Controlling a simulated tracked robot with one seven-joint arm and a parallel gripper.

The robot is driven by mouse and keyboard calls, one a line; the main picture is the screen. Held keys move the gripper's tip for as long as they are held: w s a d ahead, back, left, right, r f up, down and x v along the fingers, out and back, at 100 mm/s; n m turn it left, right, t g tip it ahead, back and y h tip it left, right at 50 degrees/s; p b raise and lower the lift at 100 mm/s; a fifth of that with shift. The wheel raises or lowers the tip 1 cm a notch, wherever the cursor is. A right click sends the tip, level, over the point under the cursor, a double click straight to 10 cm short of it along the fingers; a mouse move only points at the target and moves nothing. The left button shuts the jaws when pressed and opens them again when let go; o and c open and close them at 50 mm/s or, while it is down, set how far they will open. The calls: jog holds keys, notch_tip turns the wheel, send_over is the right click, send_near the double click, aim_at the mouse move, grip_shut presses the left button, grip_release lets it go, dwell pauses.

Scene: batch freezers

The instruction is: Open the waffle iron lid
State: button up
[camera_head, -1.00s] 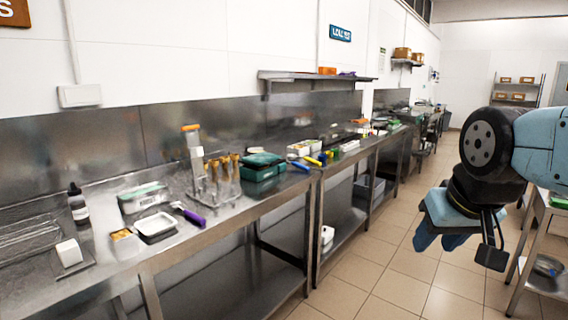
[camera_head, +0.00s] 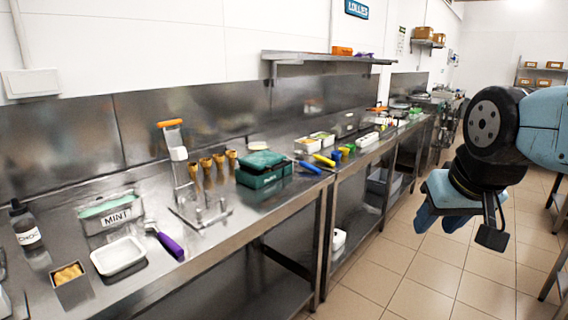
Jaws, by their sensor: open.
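A dark green, box-shaped appliance (camera_head: 264,172), which looks like the waffle iron, sits on the steel counter near the middle of the view. Its lid (camera_head: 262,158) appears to be down, though the seam is too small to read clearly. My gripper (camera_head: 440,218) hangs at the right of the view with its blue fingers pointing down. It is open and empty, over the tiled floor, well to the right of the counter and apart from the green appliance.
A steel stand with cones (camera_head: 200,208) is left of the appliance. A blue-handled tool (camera_head: 309,167) lies to its right. A mint tub (camera_head: 112,212), white tray (camera_head: 118,256) and purple-handled scoop (camera_head: 165,241) are at the left. The tiled aisle (camera_head: 385,250) is clear.

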aim_at(283, 166)
jog(key=shift+w, duration=0.2)
jog(key=w+a+f+m+t, duration=0.15)
jog(key=w+a, duration=0.25)
jog(key=w, duration=1)
jog(key=w+a+f+m+t, duration=0.1)
jog(key=w+a+m+t, duration=0.15)
jog(key=w, duration=1.05)
jog(key=w+a+f+m+t+y, duration=0.35)
jog(key=w+a+f, duration=0.35)
jog(key=w, duration=0.4)
jog(key=w+a+f+m+t+y, duration=0.3)
jog(key=w+a+f+m+y, duration=0.25)
jog(key=w+a, duration=0.4)
jog(key=shift+n, duration=0.4)
jog(key=x, duration=0.9)
jog(key=d+x, duration=0.1)
jog(key=x, duration=0.3)
jog(key=shift+w+a+f, duration=0.15)
jog(key=shift+w+f, duration=0.2)
jog(key=shift+w, duration=0.25)
